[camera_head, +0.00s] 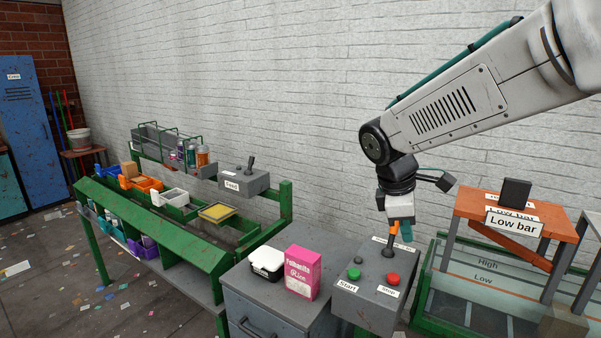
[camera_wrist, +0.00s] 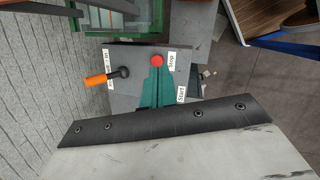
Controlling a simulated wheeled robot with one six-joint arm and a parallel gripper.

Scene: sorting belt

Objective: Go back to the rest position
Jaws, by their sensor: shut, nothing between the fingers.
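My gripper (camera_head: 400,218) points down above the grey control box (camera_head: 366,303) in the head view. In the wrist view its teal fingers (camera_wrist: 157,68) are together, with nothing between them. The box carries a red button (camera_head: 393,279) by the "Stop" label and a green button (camera_head: 354,274) by the "Start" label. A black lever with an orange handle (camera_wrist: 96,80) stands at the box's back. In the head view the handle is close under my gripper and partly hidden; in the wrist view it is beside the fingers, apart from them. The green button is hidden in the wrist view.
A pink box (camera_head: 302,273) and a white container (camera_head: 267,262) stand on the grey cabinet left of the control box. The green sorting bench (camera_head: 212,258) with bins is farther left. An orange "Low bar" stand (camera_head: 522,228) is close on the right. A white wall rises behind.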

